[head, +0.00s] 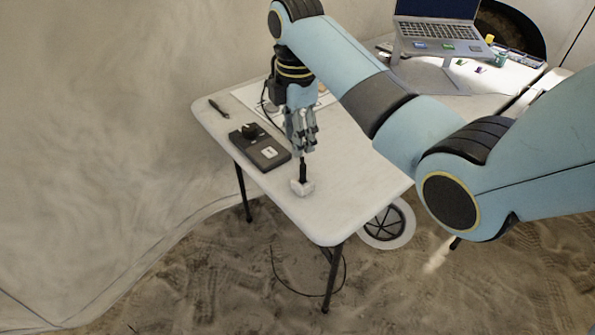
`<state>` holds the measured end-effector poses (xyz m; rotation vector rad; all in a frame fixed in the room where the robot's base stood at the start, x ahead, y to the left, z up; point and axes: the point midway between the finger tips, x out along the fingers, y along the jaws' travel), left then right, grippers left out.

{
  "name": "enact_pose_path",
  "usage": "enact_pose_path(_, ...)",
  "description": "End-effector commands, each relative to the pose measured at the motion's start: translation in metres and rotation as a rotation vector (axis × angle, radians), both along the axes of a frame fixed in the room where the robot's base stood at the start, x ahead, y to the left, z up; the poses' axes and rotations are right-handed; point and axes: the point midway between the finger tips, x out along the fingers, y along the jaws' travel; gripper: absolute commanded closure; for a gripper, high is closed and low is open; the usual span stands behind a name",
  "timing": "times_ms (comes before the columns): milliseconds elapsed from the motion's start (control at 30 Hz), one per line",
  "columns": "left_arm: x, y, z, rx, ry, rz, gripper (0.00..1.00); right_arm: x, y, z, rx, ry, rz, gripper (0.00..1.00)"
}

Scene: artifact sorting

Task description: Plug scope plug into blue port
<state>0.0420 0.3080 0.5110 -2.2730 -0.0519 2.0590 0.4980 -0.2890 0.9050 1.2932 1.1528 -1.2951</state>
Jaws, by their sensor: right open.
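My right gripper (303,150) points straight down over the near table (340,218), with its fingers just above a thin black upright piece (303,172) set in a small whitish block (302,187). The gripper is open; whether its fingertips touch the black piece I cannot tell. I cannot identify this piece as the scope plug for certain. Small blue (420,46) and green (447,47) patches show on the front of the laptop stand at the back; whether the blue one is the port is too small to tell. My left gripper is out of view.
A black device (262,150) with a white label lies left of the gripper, and a dark pen-like tool (218,108) lies behind it. A black cable (264,100) curves behind my gripper. A laptop (437,28) stands at the back right. The table's front right is clear.

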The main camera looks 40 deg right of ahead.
Motion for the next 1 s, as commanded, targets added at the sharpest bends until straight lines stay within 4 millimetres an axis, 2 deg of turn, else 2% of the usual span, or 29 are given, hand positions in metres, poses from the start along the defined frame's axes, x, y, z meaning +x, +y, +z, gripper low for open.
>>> enact_pose_path(33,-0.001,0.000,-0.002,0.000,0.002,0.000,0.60,-0.002,0.000,-0.012,0.001,0.007,0.001,0.58)
enact_pose_path(133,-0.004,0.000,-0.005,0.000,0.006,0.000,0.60,-0.002,0.000,-0.030,0.001,0.006,0.000,0.58)
enact_pose_path(367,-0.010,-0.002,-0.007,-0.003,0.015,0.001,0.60,-0.002,-0.002,-0.050,-0.001,0.003,-0.001,0.58)
enact_pose_path(567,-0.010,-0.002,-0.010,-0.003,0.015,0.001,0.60,-0.002,-0.015,-0.079,-0.003,0.003,-0.003,0.58)
enact_pose_path(667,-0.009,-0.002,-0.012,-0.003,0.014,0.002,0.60,-0.002,-0.014,-0.093,-0.001,0.003,-0.003,0.58)
enact_pose_path(967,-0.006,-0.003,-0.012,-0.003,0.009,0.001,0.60,-0.002,-0.014,-0.098,-0.001,0.000,-0.002,0.58)
enact_pose_path(1000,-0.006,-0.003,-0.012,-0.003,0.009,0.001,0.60,-0.002,-0.014,-0.098,-0.001,0.000,-0.002,0.62)
